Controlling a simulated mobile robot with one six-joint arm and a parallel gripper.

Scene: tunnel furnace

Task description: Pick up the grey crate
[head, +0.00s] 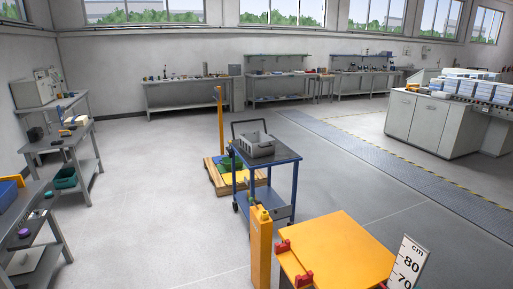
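The grey crate (258,146) sits on the top of a blue trolley (285,153) near the middle of the head view. It is open at the top, and its inside looks mostly empty, though it is too small to be sure. The trolley has a dark push handle on its left side and a lower shelf. My gripper does not show in the head view.
A wooden pallet (220,189) with a yellow post and a green container stands behind the trolley. A yellow cabinet (345,250) with red clips and a scale board (407,262) are in front. Workbenches line the left and back walls. Open floor (150,220) lies left of the trolley.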

